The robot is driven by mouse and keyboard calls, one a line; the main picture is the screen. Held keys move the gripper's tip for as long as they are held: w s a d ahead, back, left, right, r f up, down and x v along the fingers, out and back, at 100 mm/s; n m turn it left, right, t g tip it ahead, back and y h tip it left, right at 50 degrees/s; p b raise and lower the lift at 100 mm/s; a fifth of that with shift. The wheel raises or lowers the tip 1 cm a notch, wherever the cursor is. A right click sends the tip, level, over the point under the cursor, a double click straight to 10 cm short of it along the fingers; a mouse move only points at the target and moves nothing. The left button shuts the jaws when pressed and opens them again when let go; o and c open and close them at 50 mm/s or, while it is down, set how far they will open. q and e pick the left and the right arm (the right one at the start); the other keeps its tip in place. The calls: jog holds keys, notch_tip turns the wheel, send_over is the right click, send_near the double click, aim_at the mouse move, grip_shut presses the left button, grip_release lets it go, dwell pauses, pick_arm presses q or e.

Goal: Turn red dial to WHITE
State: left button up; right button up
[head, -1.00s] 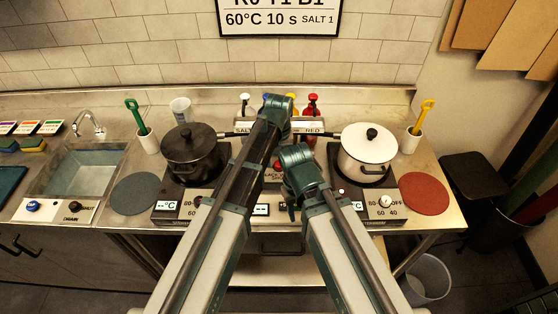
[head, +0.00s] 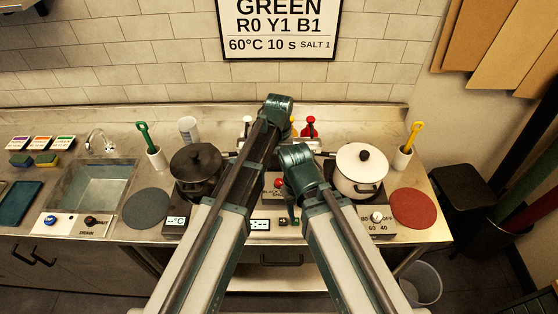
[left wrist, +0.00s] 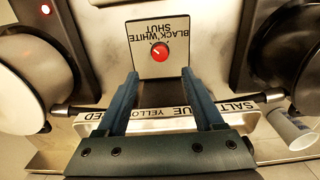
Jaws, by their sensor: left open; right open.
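The red dial (head: 279,183) shows small between my arms in the head view. In the left wrist view the dial (left wrist: 159,51) sits on a pale panel (left wrist: 142,68) lettered BLACK, WHITE and SHUT, seen upside down. I cannot tell surely which label its small light mark points to. My left gripper (left wrist: 162,78) is open and empty, its fingertips just short of the dial and apart from it. In the head view its jaws are hidden under the wrist. My right gripper (head: 300,170) is just right of the dial; its jaws are hard to make out.
A black pot (head: 196,164) stands left and a white pot (head: 359,163) right of the dial. A rack (left wrist: 165,122) with lettered labels lies under my left fingers in the wrist view. A sink (head: 93,185) is at the left. A red mat (head: 413,207) lies at the right.

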pick_arm(q)
notch_tip(320, 180, up, 4)
jog(key=p, duration=0.2)
jog(key=shift+p, duration=0.4)
pick_arm(e)
notch_tip(320, 180, up, 4)
jog(key=shift+r, duration=0.1)
pick_arm(q)
jog(key=shift+s+f, duration=0.1)
